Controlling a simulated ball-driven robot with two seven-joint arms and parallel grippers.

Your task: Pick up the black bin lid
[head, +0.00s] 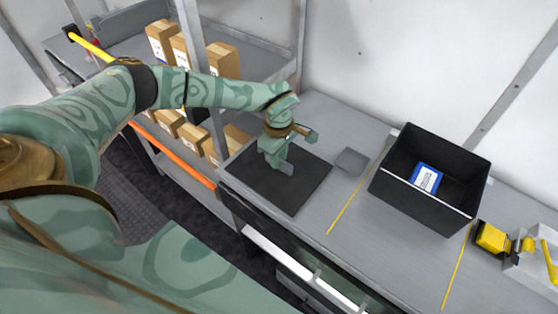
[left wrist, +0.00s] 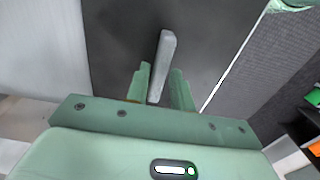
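The black bin lid (head: 301,195) lies flat on the grey bench in the head view, a dark square plate. It fills much of the left wrist view (left wrist: 120,40). A light grey bar handle (left wrist: 163,60) stands on the lid. My left gripper (head: 279,163) is over the lid, pointing down at the handle. In the left wrist view its two green fingers (left wrist: 161,92) are apart, one on each side of the handle's near end, with a small gap showing at the right finger. Contact with the handle is not clear. My right gripper is not in view.
An open black bin (head: 425,208) with a blue-and-white item (head: 426,178) inside stands to the right. A small grey plate (head: 352,161) lies between lid and bin. A yellow object (head: 492,238) sits farther right. Shelves with cardboard boxes (head: 223,61) stand at the left.

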